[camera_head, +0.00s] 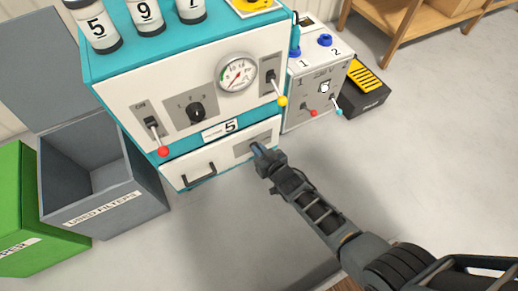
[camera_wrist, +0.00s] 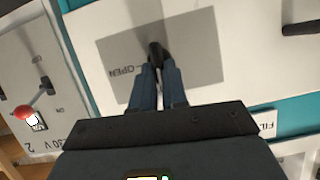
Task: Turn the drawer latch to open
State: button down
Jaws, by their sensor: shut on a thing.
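The drawer (camera_head: 225,160) is the white front at the bottom of the teal and white machine, and it looks shut. Its black bar handle (camera_head: 199,175) is at the left. The drawer latch (camera_wrist: 155,50) is a small black knob on a grey plate (camera_wrist: 198,52) in the wrist view, with the word OPEN printed beside it. My gripper (camera_wrist: 158,72) is shut on the latch, its two fingers at either side of the knob. In the head view my gripper (camera_head: 258,150) reaches the plate at the drawer's right and hides most of the latch.
Above the drawer are a red-tipped lever (camera_head: 162,150), a black dial (camera_head: 196,111), a gauge (camera_head: 237,72) and a yellow-tipped lever (camera_head: 282,100). A grey USED FILTERS bin (camera_head: 103,205) and a green bin (camera_head: 30,220) stand left. A power box (camera_head: 318,85) stands right. The floor in front is clear.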

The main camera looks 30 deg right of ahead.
jog(key=m+t+y+b, duration=0.1)
jog(key=m+y+b, duration=0.1)
jog(key=m, duration=0.2)
jog(key=d+f+m+t+y+b, duration=0.1)
jog(key=m+y+b, duration=0.1)
jog(key=m, duration=0.2)
jog(key=m+t+y+b, duration=0.1)
jog(key=m+y, duration=0.1)
jog(key=m, duration=0.2)
jog(key=shift+w+d+f+m+y+b, duration=0.3)
jog(key=shift+w+d+f+b, duration=0.1)
dwell(0.4)
jog(key=shift+r, duration=0.1)
dwell(0.5)
jog(key=c, duration=1.4)
grip_release()
jog(key=shift+o, duration=1.2)
jog(key=shift+a+r, duration=0.1)
jog(key=shift+s+f, duration=0.15)
jog(key=shift+f, duration=0.05)
